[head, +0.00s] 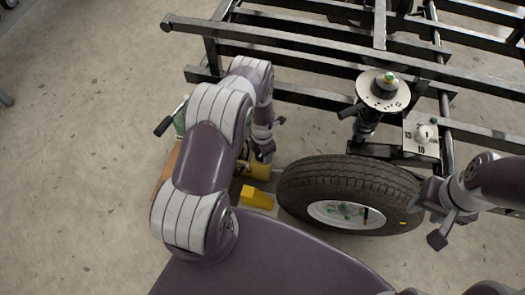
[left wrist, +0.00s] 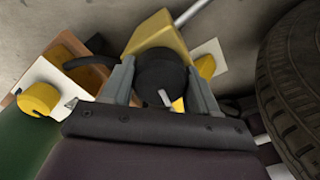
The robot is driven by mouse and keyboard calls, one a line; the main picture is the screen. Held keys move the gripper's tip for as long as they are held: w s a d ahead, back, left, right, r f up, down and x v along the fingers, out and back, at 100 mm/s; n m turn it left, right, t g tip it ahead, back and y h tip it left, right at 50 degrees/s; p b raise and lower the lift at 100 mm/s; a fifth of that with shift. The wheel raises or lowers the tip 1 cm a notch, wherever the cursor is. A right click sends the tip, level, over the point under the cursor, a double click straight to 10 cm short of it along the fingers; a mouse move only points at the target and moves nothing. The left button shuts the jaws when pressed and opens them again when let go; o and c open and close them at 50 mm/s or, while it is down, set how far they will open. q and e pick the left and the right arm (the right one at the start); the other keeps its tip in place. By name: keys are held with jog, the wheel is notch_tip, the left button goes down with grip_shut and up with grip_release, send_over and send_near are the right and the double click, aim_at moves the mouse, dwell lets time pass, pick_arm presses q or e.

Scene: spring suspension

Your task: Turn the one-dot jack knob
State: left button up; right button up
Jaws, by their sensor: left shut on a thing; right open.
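My left gripper (head: 263,148) reaches down at the left of the tire in the head view. In the left wrist view its two fingers (left wrist: 160,80) are shut on a round black knob (left wrist: 158,68) with a pale pointer mark. A yellow block (left wrist: 163,36) stands just beyond the knob. I cannot make out any dots on the knob, and the arm hides it in the head view. My right gripper (head: 435,213) is open and empty at the right side of the tire.
The tire (head: 310,182) lies close to the left gripper. A black metal frame (head: 300,52) with a round plate (head: 383,92) and a dial plate (head: 421,135) stands behind. A yellow knob (left wrist: 40,98) and a green body (left wrist: 40,140) are left in the wrist view. Open floor (head: 85,130) lies left.

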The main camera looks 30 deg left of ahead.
pick_arm(q)
jog(key=shift+n, duration=0.9)
jog(key=o, duration=1)
jog(key=shift+o, duration=0.2)
notch_tip(320, 180, up, 13)
jog(key=p, duration=0.6)
jog(key=shift+f, duration=0.15)
